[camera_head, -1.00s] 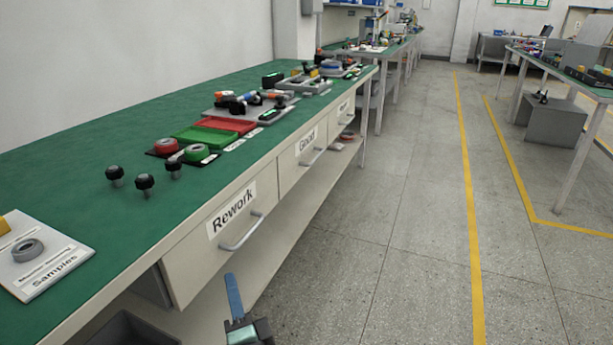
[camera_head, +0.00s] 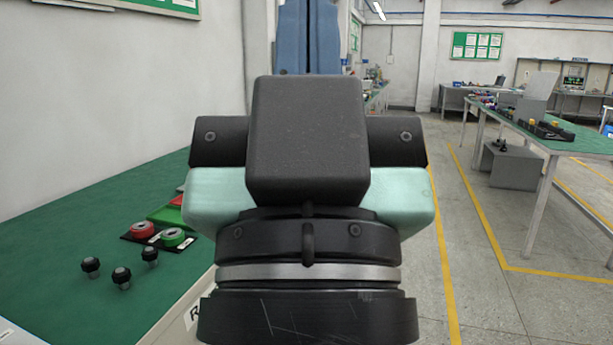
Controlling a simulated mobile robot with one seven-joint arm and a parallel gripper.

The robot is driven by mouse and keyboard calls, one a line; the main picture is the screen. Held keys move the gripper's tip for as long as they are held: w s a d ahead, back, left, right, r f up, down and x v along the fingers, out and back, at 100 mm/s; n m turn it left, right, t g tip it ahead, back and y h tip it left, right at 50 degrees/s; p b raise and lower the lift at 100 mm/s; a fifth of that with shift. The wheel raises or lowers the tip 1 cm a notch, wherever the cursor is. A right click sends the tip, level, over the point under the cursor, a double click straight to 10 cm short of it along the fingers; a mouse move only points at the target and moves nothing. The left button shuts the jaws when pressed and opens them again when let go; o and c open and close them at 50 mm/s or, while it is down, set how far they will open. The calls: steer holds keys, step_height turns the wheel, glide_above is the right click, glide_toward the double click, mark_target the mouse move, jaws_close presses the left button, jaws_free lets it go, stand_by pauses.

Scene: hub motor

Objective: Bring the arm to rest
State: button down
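My gripper (camera_head: 308,36) fills the middle of the head view, large and close to the camera. It points upward, with its dark block, pale teal body and black wrist below the blue fingers. The two blue fingers lie side by side with only a thin dark line between them, so it looks shut. Nothing shows between them; their tips reach the top edge of the picture. The gripper stands clear of the workbench things that show.
The green workbench (camera_head: 60,250) at left holds several black knobs (camera_head: 122,277), a red ring part (camera_head: 143,230) and a green ring part (camera_head: 173,237). My arm hides much of the bench. Another green table (camera_head: 570,143) stands at right; open floor lies between.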

step_height(320, 180, up, 26)
steer(key=p, duration=2.3)
steer(key=shift+f, duration=0.2)
steer(key=shift+a, duration=0.1)
